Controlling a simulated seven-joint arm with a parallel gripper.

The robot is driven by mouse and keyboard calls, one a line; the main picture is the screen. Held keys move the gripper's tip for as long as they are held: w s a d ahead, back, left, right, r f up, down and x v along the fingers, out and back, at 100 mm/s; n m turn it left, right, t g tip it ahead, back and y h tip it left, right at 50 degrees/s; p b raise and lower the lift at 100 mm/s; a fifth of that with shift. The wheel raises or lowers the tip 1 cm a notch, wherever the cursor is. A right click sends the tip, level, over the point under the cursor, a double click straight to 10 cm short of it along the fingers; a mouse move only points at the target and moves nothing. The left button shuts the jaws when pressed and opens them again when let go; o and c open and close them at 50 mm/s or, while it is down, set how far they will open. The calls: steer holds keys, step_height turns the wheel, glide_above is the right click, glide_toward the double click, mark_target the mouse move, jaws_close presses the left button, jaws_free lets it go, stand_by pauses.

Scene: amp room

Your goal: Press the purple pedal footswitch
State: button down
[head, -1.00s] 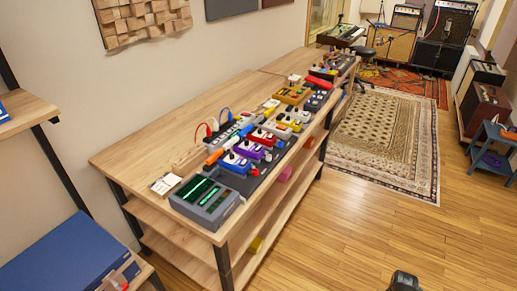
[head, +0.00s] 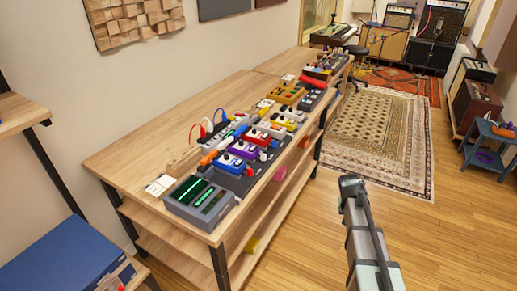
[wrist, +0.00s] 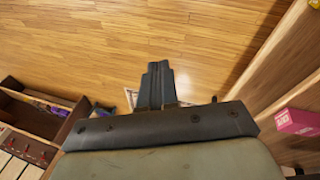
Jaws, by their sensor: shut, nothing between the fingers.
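The purple pedal (head: 243,149) sits on the wooden bench top in the head view, among a row of coloured pedals. A blue pedal is nearer to me and a red one is just beyond it. Its footswitch is too small to make out. My gripper (head: 351,184) is out over the floor, to the right of the bench and apart from every pedal. In the wrist view my gripper (wrist: 158,70) has its fingers together and empty, above the wood floor. The purple pedal cannot be picked out in the wrist view.
The wooden bench (head: 130,155) has lower shelves and a front edge between my gripper and the pedals. A grey device with green displays (head: 200,200) stands at its near end. A pink box (wrist: 297,121) shows on a shelf. The floor (head: 450,230) is open on the right.

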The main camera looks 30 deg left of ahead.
steer(key=w+a+r+n+t, duration=0.1)
steer(key=w+a+r, duration=0.15)
steer(key=a, duration=0.35)
steer(key=w+a+r+t, duration=0.1)
steer(key=w+a+r, duration=0.1)
steer(key=a+r, duration=0.3)
step_height(320, 180, up, 20)
steer(key=n+t, duration=0.2)
steer(key=t, duration=0.2)
glide_above(251, 148)
steer(key=shift+s, duration=0.15)
steer(key=shift+f, duration=4.4)
steer(key=shift+f, duration=0.45)
